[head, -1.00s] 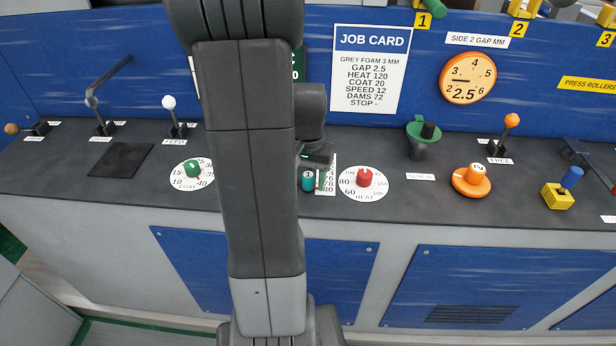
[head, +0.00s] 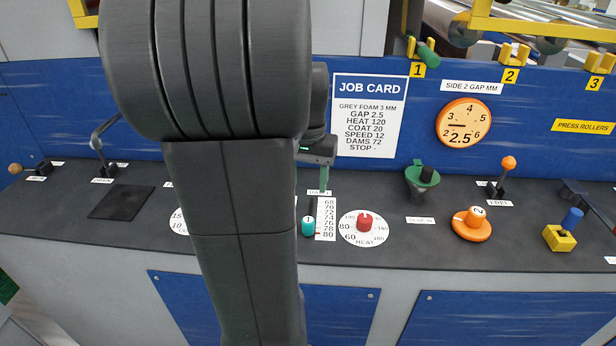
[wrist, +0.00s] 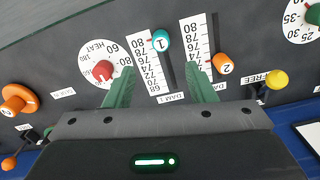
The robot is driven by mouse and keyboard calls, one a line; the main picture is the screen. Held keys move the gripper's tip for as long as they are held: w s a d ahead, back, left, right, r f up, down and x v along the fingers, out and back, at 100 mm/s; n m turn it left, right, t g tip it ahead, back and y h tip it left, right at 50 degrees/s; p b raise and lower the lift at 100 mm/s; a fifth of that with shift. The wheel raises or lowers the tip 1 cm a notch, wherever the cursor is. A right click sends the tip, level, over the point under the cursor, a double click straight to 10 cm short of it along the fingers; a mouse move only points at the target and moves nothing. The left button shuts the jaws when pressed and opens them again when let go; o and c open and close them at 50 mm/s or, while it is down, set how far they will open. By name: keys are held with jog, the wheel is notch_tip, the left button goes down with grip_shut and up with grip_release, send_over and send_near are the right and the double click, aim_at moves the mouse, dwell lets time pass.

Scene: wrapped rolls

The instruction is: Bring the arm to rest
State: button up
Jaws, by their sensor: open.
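My gripper (head: 322,178) hangs over the console in the head view, its green fingers pointing down above the dam sliders. In the wrist view my gripper (wrist: 160,88) has its two green fingers spread wide, with nothing between them. The cyan slider knob 1 (head: 308,226) stands below the fingers, apart from them, and it also shows in the wrist view (wrist: 161,40). The orange slider knob 2 (wrist: 223,64) shows in the wrist view and is hidden behind my arm in the head view. My arm is raised and bent in front of the console.
The red heat knob (head: 365,222) is right of the sliders. Further right are a green-rimmed holder (head: 421,175), an orange knob (head: 472,223), an orange-tipped lever (head: 506,165) and a yellow-blue joystick (head: 561,234). The job card (head: 368,115) is on the blue back panel. A black pad (head: 122,202) lies left.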

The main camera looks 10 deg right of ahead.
aim_at(309, 217)
dwell(0.3)
jog(key=f, duration=1.3)
jog(key=shift+w+d+f, duration=0.1)
jog(key=shift+w+f, duration=0.2)
jog(key=shift+w, duration=0.1)
jog(key=shift+w+d, duration=0.2)
jog(key=shift+w, duration=0.55)
jog(key=shift+s, duration=0.1)
